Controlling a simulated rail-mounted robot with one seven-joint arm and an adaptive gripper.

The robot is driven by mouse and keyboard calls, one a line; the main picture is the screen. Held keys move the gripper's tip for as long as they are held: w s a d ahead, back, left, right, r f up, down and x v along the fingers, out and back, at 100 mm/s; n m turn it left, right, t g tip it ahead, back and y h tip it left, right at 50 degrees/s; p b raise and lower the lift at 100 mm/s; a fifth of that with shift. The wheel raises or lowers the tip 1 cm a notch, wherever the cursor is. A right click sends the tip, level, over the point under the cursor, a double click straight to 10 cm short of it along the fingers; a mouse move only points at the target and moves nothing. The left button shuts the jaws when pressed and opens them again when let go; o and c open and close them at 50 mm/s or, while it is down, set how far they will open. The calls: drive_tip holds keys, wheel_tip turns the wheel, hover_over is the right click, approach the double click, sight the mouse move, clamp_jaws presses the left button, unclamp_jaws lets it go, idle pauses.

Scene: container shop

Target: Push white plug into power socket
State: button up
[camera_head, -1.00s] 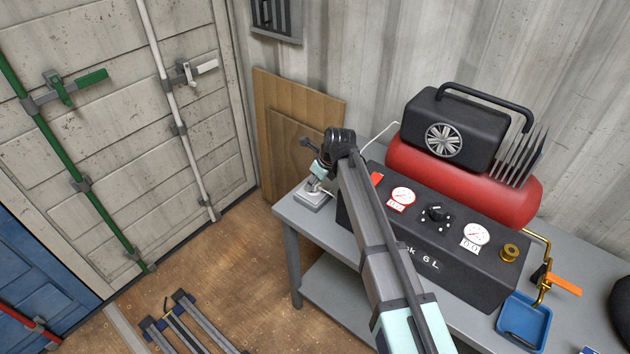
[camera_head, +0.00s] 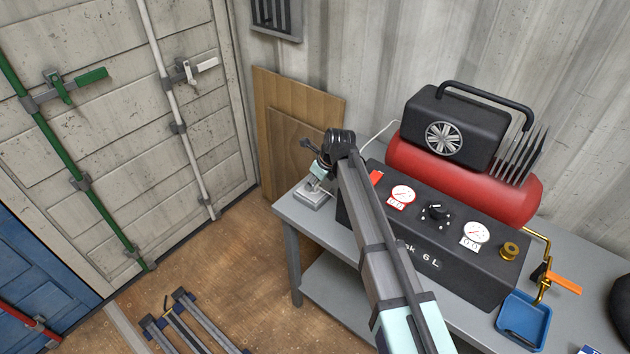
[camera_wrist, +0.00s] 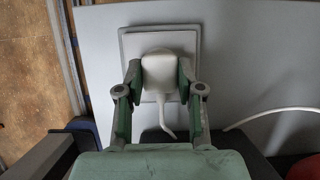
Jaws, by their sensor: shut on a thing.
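The white plug (camera_wrist: 160,72) is between the two fingers of my gripper (camera_wrist: 159,82), which is shut on it. The plug is over the power socket (camera_wrist: 128,44), a square pale plate on the grey table. The wrist view does not show whether the plug is fully seated or just above the plate. A white cable (camera_wrist: 167,122) runs from the plug back under my gripper. In the head view my gripper (camera_head: 317,186) points down at the socket (camera_head: 312,201) near the table's left corner. The plug is too small to make out there.
The grey table (camera_head: 290,212) carries a black compressor box (camera_head: 440,240) with gauges, a red tank (camera_head: 460,182) and a blue tray (camera_head: 522,322) to the right. Wooden boards (camera_head: 292,150) lean on the wall behind. The table's left edge is close to the socket.

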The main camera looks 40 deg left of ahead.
drive_tip(key=shift+f, duration=0.2)
drive_tip(key=o, duration=1.1)
drive_tip(key=shift+o, duration=0.2)
drive_tip(key=v, duration=1.2)
drive_tip(key=shift+a, duration=0.1)
